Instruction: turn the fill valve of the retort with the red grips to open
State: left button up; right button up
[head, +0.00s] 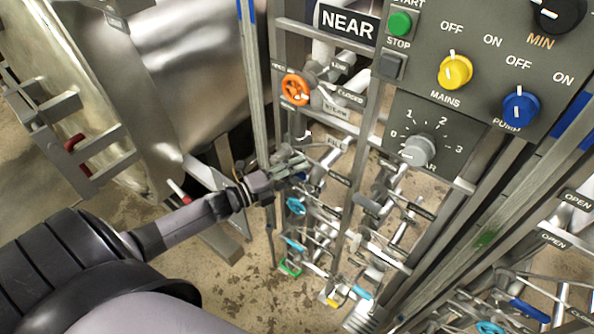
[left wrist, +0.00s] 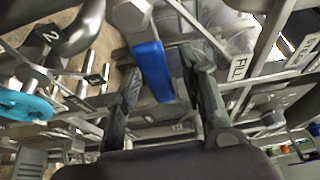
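The retort (head: 195,50) is a large steel vessel at the upper left of the head view, with red grips (head: 76,142) on its door hardware. My left gripper (head: 292,166) reaches into the pipework beside a FILL label (head: 335,142). In the left wrist view, its two dark fingers (left wrist: 160,78) are apart, with a blue lever handle (left wrist: 153,70) between them. I see gaps beside the lever and no clear contact. A FILL label (left wrist: 238,68) is just right of the fingers. The valve body is partly hidden. My right gripper is not in view.
An orange handwheel (head: 294,89) is above my left gripper, under the NEAR sign (head: 347,25). Frame uprights and a switch panel (head: 480,85) stand close on the right. Several other valves, including a cyan handwheel (head: 296,206), crowd the space below.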

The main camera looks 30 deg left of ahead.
pick_arm(q)
jog(key=shift+c, duration=0.2)
grip_shut()
dwell(0.3)
dwell(0.4)
